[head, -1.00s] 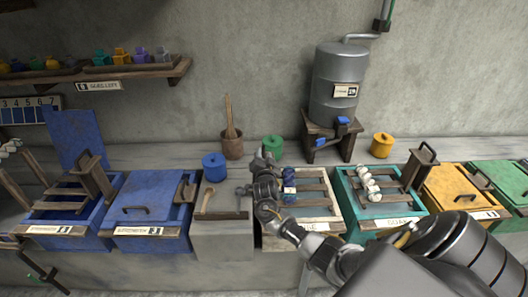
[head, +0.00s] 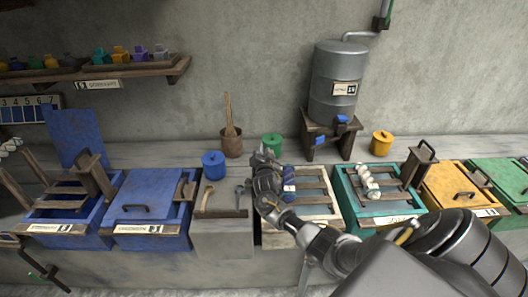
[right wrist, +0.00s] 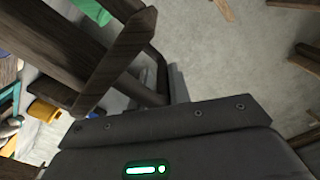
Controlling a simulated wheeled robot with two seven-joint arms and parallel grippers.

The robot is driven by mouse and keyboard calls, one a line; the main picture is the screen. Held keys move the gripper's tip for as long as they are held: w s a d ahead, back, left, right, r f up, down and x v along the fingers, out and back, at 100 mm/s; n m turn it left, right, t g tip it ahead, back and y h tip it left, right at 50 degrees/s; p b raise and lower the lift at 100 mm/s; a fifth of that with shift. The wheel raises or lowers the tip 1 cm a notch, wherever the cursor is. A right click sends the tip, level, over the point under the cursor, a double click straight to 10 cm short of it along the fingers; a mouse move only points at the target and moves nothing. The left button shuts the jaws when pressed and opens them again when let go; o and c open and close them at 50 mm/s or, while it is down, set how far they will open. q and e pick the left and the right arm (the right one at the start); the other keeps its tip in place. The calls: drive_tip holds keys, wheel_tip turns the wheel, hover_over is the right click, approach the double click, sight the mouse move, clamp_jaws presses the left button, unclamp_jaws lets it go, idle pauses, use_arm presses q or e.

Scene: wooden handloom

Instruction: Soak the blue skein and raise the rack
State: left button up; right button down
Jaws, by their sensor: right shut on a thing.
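The blue skein (head: 289,187), with white bands, lies across the slats of the rack (head: 313,184) in the pale vat (head: 328,224), partly behind my right arm. My right gripper (head: 263,156) is at the back left of this vat, left of the skein. It appears shut on the rack's handle; its fingertips are hard to make out. The right wrist view shows dark wooden bars (right wrist: 118,62) and a black curved bar (right wrist: 160,72) close to the gripper. My left gripper is not in view.
A teal vat (head: 404,221) holding a white skein (head: 367,182) stands to the right. A lidded blue vat (head: 147,215) and an open blue vat stand to the left. A mallet and small tools lie between. Blue and green pots and a grey tank (head: 336,85) stand behind.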

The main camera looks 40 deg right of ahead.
wheel_tip(320, 180, down, 9)
drive_tip(key=b, duration=0.8)
drive_tip(key=shift+a, duration=0.25)
drive_tip(key=shift+w+f, duration=0.1)
drive_tip(key=c, duration=1.7)
unclamp_jaws()
drive_tip(key=shift+c, duration=0.2)
drive_tip(key=shift+o, duration=1.4)
drive_tip(key=shift+w+a, duration=0.1)
drive_tip(key=shift+a, duration=0.05)
drive_tip(key=shift+d, duration=0.25)
drive_tip(key=b+v, duration=0.1)
drive_tip(key=v, duration=1)
